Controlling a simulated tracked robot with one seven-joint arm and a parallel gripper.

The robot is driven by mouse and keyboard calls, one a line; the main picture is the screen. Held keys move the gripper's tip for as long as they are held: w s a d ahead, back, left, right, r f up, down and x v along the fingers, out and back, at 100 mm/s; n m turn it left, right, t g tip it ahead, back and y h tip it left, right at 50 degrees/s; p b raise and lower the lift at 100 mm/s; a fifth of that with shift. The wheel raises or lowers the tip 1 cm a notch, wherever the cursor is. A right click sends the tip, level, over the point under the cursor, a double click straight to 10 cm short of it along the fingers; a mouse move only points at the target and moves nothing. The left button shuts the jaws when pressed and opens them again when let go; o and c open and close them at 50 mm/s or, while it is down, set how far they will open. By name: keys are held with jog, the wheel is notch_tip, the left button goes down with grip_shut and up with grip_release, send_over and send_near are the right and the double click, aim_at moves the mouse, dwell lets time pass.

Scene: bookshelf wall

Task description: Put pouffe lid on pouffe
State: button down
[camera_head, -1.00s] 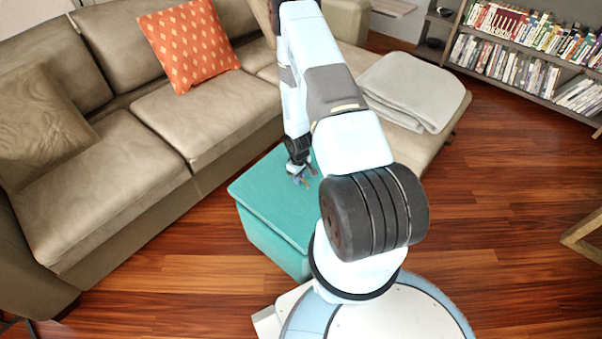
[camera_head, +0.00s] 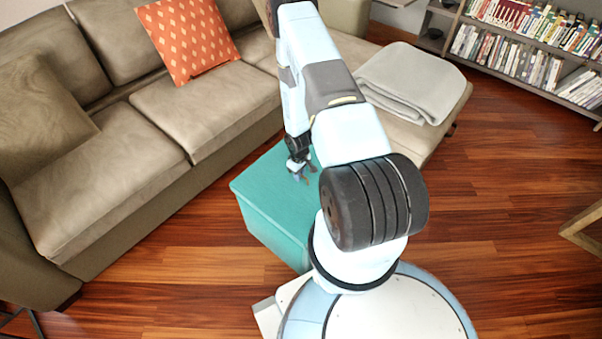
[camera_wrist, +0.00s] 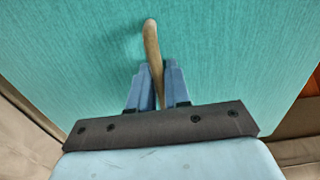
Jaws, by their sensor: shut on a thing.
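The teal pouffe (camera_head: 270,232) stands on the floor in front of the sofa. Its flat teal lid (camera_head: 262,187) covers its top in the head view; my arm hides the right part. In the wrist view the lid surface (camera_wrist: 80,60) fills most of the picture, with a tan, curved handle (camera_wrist: 151,42) at its middle. My gripper (camera_wrist: 158,88) is shut on this handle, its two blue fingers on either side. The gripper (camera_head: 300,172) also shows over the lid in the head view. I cannot tell whether the lid rests fully on the pouffe.
The beige sofa (camera_head: 150,145) with an orange cushion (camera_head: 188,38) stands behind and left of the pouffe. A grey blanket (camera_head: 410,82) lies on its chaise. A bookshelf (camera_head: 520,45) stands at the back right. The wooden floor (camera_head: 490,210) on the right is mostly clear.

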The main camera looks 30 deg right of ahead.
jog(key=shift+s, duration=0.3)
dwell(0.5)
jog(key=shift+f, duration=0.9)
dwell(0.9)
jog(key=c, duration=1)
grip_release()
notch_tip(320, 180, up, 14)
jog(key=shift+f, duration=0.2)
